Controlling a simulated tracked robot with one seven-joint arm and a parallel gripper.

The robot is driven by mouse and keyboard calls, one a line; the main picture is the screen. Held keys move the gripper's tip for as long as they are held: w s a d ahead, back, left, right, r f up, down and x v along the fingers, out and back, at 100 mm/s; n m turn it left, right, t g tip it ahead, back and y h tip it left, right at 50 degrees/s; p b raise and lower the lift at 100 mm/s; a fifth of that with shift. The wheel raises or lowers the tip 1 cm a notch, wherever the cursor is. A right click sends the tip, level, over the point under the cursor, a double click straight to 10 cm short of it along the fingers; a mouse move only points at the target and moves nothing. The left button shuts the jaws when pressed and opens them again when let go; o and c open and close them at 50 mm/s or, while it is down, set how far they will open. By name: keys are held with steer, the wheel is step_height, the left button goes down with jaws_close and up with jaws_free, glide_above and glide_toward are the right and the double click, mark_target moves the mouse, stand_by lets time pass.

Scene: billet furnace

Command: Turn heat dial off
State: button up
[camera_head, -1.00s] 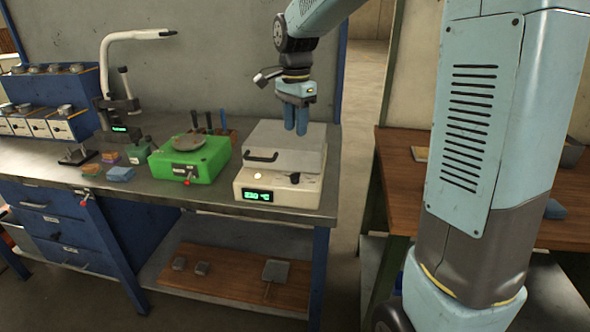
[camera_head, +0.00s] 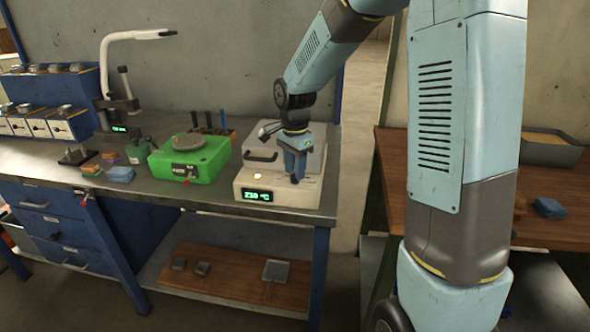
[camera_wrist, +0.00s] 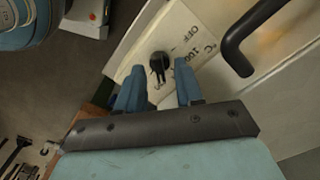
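The white furnace (camera_head: 237,186) stands on the bench with its lid down. Its green display (camera_head: 258,196) reads about 230 °C, and a small light (camera_head: 257,177) glows on its top panel. The black heat dial (camera_wrist: 159,63) shows in the wrist view on the white panel, with "OFF" and "100" printed beside it. In the head view my gripper hides the dial. My gripper (camera_head: 295,178) points down over the front panel. In the wrist view my gripper (camera_wrist: 158,74) is open, its two blue fingers apart with the dial just beyond the gap; contact cannot be told.
The black lid handle (camera_wrist: 240,45) is close to the right of my fingers in the wrist view. A green hot plate (camera_head: 190,160) stands left of the furnace. Blue and brown blocks (camera_head: 120,174) lie farther left. A wooden table (camera_head: 395,160) is at the right.

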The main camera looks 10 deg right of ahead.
steer(key=shift+f, duration=0.4)
jaws_close()
